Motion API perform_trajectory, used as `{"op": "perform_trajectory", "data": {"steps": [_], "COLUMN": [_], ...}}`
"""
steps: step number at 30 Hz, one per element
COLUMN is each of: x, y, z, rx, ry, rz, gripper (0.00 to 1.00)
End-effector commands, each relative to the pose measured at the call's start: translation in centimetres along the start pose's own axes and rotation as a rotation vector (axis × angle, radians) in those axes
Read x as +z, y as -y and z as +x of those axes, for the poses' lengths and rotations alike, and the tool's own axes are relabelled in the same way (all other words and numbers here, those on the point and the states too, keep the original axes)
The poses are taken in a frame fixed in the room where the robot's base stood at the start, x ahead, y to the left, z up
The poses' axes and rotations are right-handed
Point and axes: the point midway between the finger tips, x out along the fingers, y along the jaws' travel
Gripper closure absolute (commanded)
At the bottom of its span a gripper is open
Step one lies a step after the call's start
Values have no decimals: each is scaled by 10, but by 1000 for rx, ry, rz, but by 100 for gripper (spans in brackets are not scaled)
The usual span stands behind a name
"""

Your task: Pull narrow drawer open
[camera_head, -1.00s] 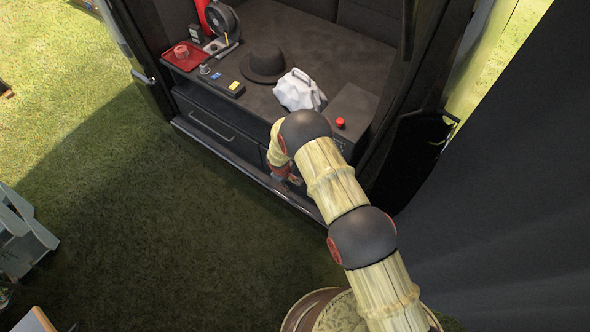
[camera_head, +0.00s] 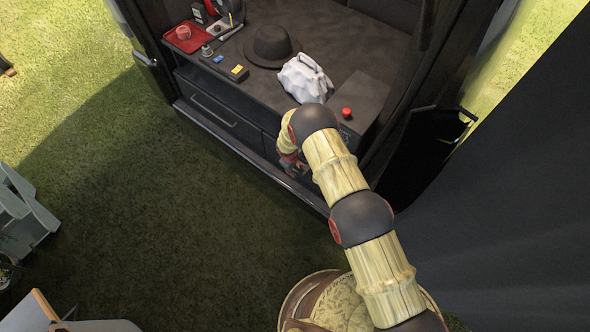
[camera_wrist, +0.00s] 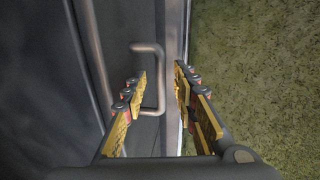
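The narrow drawer (camera_wrist: 127,65) has a dark front with a grey C-shaped handle (camera_wrist: 160,80) in the wrist view. My gripper (camera_wrist: 160,85) is open, with one yellow finger on each side of the handle's bar. The left finger is close to the handle's lower end; I cannot tell if it touches. A gap shows between the bar and the right finger. In the head view my gripper (camera_head: 293,166) is low at the cabinet front, and my arm mostly hides the narrow drawer.
A wide drawer (camera_head: 222,112) with a long handle is left of the narrow one. On the top lie a black hat (camera_head: 268,46), a white bag (camera_head: 304,80), a red tray (camera_head: 189,39) and a red button (camera_head: 347,112). Grass (camera_head: 160,200) in front is clear.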

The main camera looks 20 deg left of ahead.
Motion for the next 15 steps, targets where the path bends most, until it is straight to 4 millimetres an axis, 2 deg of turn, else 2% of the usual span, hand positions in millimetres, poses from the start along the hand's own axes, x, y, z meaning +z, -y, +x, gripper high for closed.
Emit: {"op": "perform_trajectory", "data": {"steps": [6,15], "x": [0,0], "y": [0,0], "z": [0,0], "rx": [0,0], "ry": [0,0], "rz": [0,0], "gripper": [72,88]}}
